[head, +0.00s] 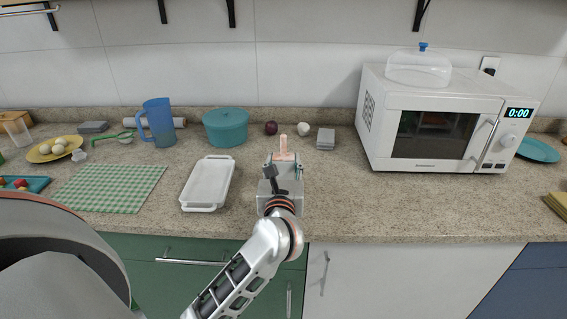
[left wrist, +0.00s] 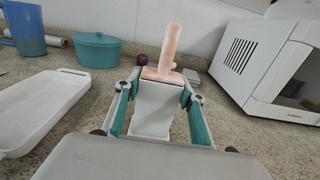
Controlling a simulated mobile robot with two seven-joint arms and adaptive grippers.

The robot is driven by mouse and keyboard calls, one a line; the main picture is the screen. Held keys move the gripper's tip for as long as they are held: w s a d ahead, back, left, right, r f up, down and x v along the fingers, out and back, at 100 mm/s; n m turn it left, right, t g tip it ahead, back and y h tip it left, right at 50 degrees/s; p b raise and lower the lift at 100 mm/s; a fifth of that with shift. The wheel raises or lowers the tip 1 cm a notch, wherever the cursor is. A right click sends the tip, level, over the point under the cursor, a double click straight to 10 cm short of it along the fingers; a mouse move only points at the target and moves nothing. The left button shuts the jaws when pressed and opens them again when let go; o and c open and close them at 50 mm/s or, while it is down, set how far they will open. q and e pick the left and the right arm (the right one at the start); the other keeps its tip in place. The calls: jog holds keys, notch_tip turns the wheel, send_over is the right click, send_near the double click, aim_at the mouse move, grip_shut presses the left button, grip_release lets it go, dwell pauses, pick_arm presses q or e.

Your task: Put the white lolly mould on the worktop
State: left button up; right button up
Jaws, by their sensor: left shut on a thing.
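The white lolly mould (left wrist: 153,108) has a tapered white body and a pink top with an upright pink handle. In the head view, its pink handle (head: 283,145) shows just beyond my left gripper (head: 283,165). My left gripper, also in the left wrist view (left wrist: 160,92), is shut on the mould, with a finger on each side of its upper body. The mould is upright over the speckled worktop (head: 340,205); I cannot tell whether its base touches. My right gripper is not in view.
A white tray (head: 208,184) lies just left of the gripper. Behind are a teal pot (head: 225,128), a dark red onion (head: 271,128), a garlic bulb (head: 304,129) and grey blocks (head: 326,139). A microwave (head: 440,118) stands right. Worktop between gripper and microwave is clear.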

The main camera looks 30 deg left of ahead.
pick_arm(q)
jog(key=shift+f, duration=0.15)
jog(key=o, duration=1.5)
jog(key=shift+r, duration=0.25)
jog(key=v, duration=1.2)
jog(key=shift+f+b, duration=0.1)
jog(key=shift+b, duration=0.25)
